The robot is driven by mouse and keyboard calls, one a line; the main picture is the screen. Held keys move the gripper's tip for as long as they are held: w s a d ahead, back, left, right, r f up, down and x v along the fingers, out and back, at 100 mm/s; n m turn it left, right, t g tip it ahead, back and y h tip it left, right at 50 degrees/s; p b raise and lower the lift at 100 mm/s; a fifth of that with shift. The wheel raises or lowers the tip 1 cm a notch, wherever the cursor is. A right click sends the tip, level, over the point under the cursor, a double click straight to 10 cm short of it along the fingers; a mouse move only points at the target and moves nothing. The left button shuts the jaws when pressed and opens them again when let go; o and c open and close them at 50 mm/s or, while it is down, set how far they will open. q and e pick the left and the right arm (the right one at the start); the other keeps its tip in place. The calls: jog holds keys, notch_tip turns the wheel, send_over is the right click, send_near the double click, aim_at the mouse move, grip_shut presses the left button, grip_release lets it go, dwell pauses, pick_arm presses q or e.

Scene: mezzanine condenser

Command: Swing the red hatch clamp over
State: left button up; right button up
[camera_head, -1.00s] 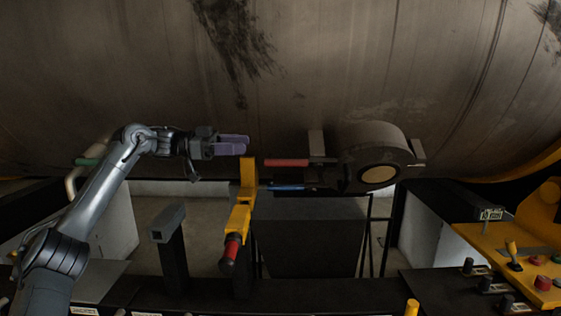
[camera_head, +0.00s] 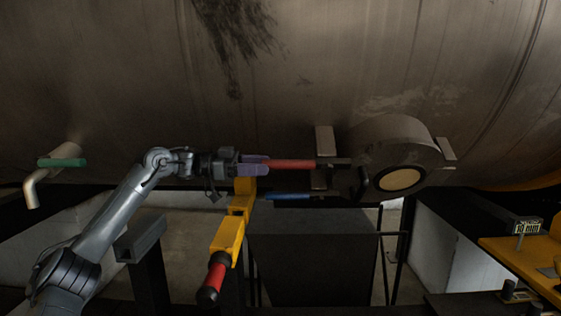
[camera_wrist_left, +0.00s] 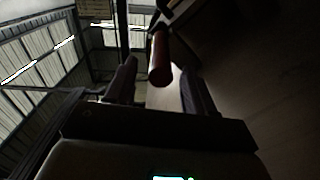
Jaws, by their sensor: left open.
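The red hatch clamp handle (camera_head: 292,164) sticks out to the left from the round hatch (camera_head: 400,160) on the big tank. My left gripper (camera_head: 262,164) is at the left end of this handle, its purple fingers open and pointing right. In the left wrist view the red handle (camera_wrist_left: 160,60) shows end-on, in the gap between the two open fingers (camera_wrist_left: 157,82). I cannot tell whether a finger touches it. My right gripper is not in view.
A blue handle (camera_head: 288,196) lies just below the red one. A yellow lever with a red grip (camera_head: 215,277) stands below my left gripper. A green-handled tap (camera_head: 62,162) is at the left. A yellow control panel (camera_head: 525,262) is at the lower right.

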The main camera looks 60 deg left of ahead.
aim_at(281, 165)
pick_arm(q)
jog(key=p+x, duration=0.1)
jog(key=x, duration=0.1)
jog(key=p+x, duration=0.2)
jog(key=shift+w+d+r, duration=0.15)
jog(key=shift+w+r, duration=0.05)
jog(key=shift+w, duration=0.15)
jog(key=shift+w+d+f+p, duration=0.2)
jog(key=shift+w+d+p, duration=0.15)
jog(key=shift+w, duration=0.15)
grip_shut()
